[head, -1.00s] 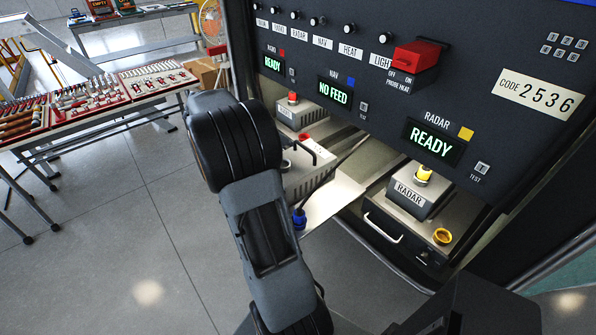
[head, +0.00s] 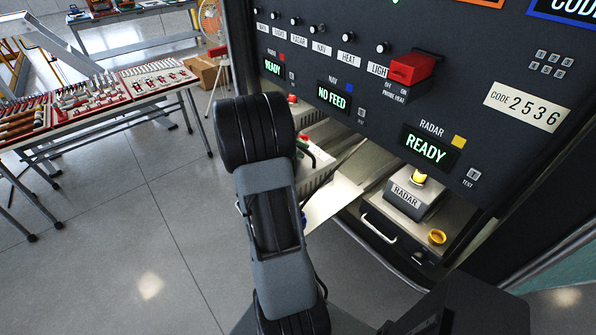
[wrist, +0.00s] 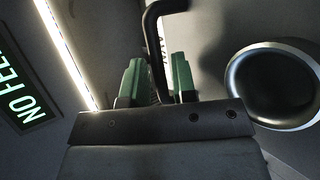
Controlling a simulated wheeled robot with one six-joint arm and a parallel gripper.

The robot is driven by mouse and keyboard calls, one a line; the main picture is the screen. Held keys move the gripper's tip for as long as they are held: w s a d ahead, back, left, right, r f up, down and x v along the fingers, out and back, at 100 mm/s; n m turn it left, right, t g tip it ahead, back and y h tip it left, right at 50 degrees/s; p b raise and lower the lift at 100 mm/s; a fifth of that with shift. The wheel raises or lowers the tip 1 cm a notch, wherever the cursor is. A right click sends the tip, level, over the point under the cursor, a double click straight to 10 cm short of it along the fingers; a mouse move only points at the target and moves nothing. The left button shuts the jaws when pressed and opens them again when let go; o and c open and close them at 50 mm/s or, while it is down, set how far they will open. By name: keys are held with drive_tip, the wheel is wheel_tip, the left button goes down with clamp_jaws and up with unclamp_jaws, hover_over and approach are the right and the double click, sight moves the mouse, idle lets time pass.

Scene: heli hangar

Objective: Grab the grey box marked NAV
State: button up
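In the wrist view, the green fingertips of my gripper (wrist: 160,82) stand apart on either side of a black bar handle (wrist: 152,30). The handle bends down from the upper right into the gap. I cannot tell whether a finger touches it. Partly hidden lettering behind the handle is too small to read surely. In the head view, a light grey box (head: 318,166) with vents sits in the bay under the NAV display (head: 340,97), which reads NO FEED. My arm covers much of the box, and its NAV mark is not readable there. A bit of green shows beside my arm.
The RADAR box (head: 408,196) with a yellow plug sits in the bay to the right. The dark panel (head: 450,75) overhangs the bays. A round dark opening with a metal rim (wrist: 275,85) is right of my fingers. A tool table (head: 95,110) stands at left, with clear floor between.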

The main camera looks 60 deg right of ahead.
drive_tip(key=shift+c, duration=0.2)
clamp_jaws()
idle(1.1)
drive_tip(key=shift+r, duration=0.1)
